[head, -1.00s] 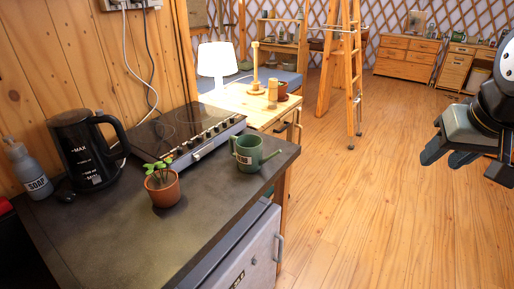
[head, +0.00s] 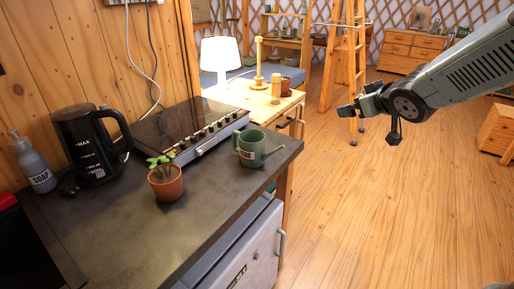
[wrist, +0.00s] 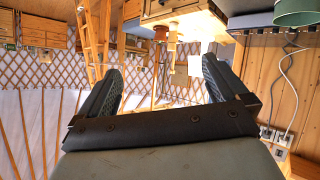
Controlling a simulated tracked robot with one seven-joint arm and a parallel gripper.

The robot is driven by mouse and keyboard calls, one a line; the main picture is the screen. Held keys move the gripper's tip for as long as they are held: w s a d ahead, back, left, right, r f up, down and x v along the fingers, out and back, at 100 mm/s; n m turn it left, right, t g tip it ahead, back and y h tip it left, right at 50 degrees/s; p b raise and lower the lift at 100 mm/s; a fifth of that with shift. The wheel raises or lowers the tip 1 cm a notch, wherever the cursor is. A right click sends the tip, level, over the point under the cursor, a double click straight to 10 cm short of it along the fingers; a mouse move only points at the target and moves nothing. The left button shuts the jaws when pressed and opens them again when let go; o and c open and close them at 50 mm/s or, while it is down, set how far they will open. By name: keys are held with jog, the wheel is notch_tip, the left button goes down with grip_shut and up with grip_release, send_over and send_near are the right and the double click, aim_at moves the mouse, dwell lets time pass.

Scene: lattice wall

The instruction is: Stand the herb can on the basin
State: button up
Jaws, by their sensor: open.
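A green can with a spout, a handle and a small pale label (head: 249,150) stands upright on the dark counter near its right edge; I take it to be the herb can, but the label is too small to read. A green round thing, likely the same can, shows at the top right of the wrist view (wrist: 297,12). My gripper (head: 346,110) is open and empty, in the air right of the counter and apart from the can. Its two spread fingers show in the wrist view (wrist: 163,82). I cannot make out a basin in any view.
A potted plant (head: 165,184), a black kettle (head: 90,147), a soap bottle (head: 34,164) and a hob (head: 185,130) share the counter (head: 110,235). A wooden side table (head: 245,100) with a lamp (head: 221,62) and a ladder (head: 358,60) stand behind.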

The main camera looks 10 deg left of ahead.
jog(key=a+f+n+g+y, duration=0.1)
jog(key=a+f+n+y, duration=0.25)
jog(key=a, duration=0.45)
jog(key=n+g+y, duration=0.3)
jog(key=g+y, duration=0.2)
send_near(253, 136)
jog(key=x, duration=0.2)
jog(key=shift+w+a, duration=0.25)
jog(key=shift+x, duration=2.65)
jog(key=shift+s+f, duration=0.15)
